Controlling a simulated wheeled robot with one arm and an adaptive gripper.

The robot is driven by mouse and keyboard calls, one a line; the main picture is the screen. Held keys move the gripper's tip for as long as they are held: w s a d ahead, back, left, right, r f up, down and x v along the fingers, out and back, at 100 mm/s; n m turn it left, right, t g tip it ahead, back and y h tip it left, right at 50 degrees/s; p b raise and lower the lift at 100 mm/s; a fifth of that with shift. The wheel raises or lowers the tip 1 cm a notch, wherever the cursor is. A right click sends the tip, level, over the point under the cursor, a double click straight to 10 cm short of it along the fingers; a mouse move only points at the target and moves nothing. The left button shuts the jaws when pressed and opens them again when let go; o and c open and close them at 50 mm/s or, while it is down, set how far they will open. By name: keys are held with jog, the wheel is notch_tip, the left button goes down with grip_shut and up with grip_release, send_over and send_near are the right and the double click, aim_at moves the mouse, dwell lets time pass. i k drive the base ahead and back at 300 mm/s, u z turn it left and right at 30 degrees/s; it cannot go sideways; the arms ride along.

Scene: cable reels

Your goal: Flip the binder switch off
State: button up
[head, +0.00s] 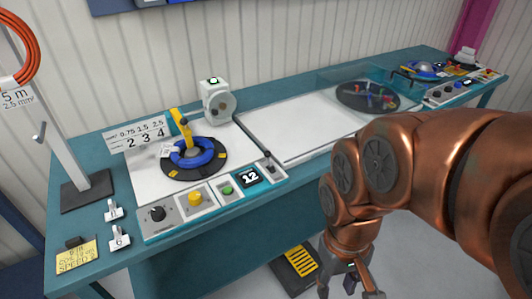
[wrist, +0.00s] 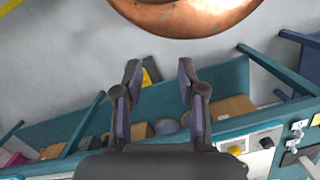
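No label I can read names the binder switch. A dark lever switch (head: 269,160) stands at the right end of the near control strip (head: 190,212), beside a display reading 12 (head: 250,178). A white machine (head: 217,104) with a lit green top stands behind the blue coil (head: 192,153). At the far right end of the bench is another control box (head: 457,88) with several knobs. My gripper (head: 350,292) hangs low in front of the bench, apart from all controls. In the wrist view my gripper (wrist: 159,68) has its fingers apart with nothing between them.
The teal bench (head: 105,258) runs across the view. Left are a post stand (head: 85,190), two small tagged hooks and a yellow note (head: 77,256). A clear cover (head: 345,75) stands over a dark turntable. A black and yellow pedal (head: 297,262) is on the floor.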

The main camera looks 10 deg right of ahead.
aim_at(267, 154)
jog(key=z, duration=1.7)
jog(key=i, duration=0.8)
jog(key=u, duration=3.55)
